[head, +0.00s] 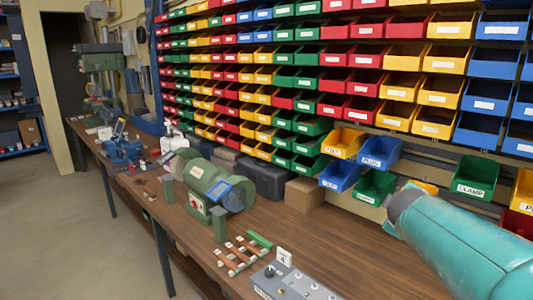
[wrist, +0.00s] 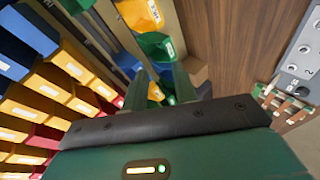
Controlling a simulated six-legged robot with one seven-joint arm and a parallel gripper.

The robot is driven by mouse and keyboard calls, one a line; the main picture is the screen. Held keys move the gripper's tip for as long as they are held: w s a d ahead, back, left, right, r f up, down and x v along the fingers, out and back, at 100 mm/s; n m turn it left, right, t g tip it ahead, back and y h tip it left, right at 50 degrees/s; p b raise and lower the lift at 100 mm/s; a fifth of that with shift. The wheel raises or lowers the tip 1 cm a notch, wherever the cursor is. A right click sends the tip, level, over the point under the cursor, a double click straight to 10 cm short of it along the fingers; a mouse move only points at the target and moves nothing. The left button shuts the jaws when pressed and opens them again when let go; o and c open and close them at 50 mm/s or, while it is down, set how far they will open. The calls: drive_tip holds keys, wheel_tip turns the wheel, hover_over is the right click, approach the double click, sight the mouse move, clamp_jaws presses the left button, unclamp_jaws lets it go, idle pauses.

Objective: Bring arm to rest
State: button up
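My teal arm (head: 465,235) reaches in from the right edge of the head view, in front of the lower bins. Its far end hides my gripper in that view. In the wrist view my gripper (wrist: 160,84) shows two dark green fingers standing apart, with bins visible through the gap and nothing seen between them. The fingers point toward the hanging bins, including a green bin (wrist: 157,46) and a yellow bin (wrist: 138,14). I cannot tell the exact distance to them.
A wooden workbench (head: 240,262) runs along a wall of coloured bins (head: 365,84). On it stand a green bench grinder (head: 208,180), a grey socket box (head: 290,284), a cardboard box (head: 303,192) and a blue vise (head: 122,150). Bare bench lies right of the socket box.

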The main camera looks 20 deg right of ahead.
drive_tip(key=s+a+f+m+g+y, duration=0.1)
drive_tip(key=s+a+f+y, duration=0.2)
drive_tip(key=a, duration=0.8)
drive_tip(key=s+a+f+m+g+y, duration=0.1)
drive_tip(key=s+a, duration=0.4)
drive_tip(key=a, duration=0.6)
drive_tip(key=s+a+f+m+g+y, duration=0.1)
drive_tip(key=s+a+f+m+y, duration=0.2)
drive_tip(key=a, duration=0.8)
wheel_tip(320, 180, down, 3)
drive_tip(key=shift+s+r+y, duration=0.2)
drive_tip(key=shift+s+y, duration=0.6)
drive_tip(key=shift+s, duration=0.15)
drive_tip(key=shift+a, duration=0.15)
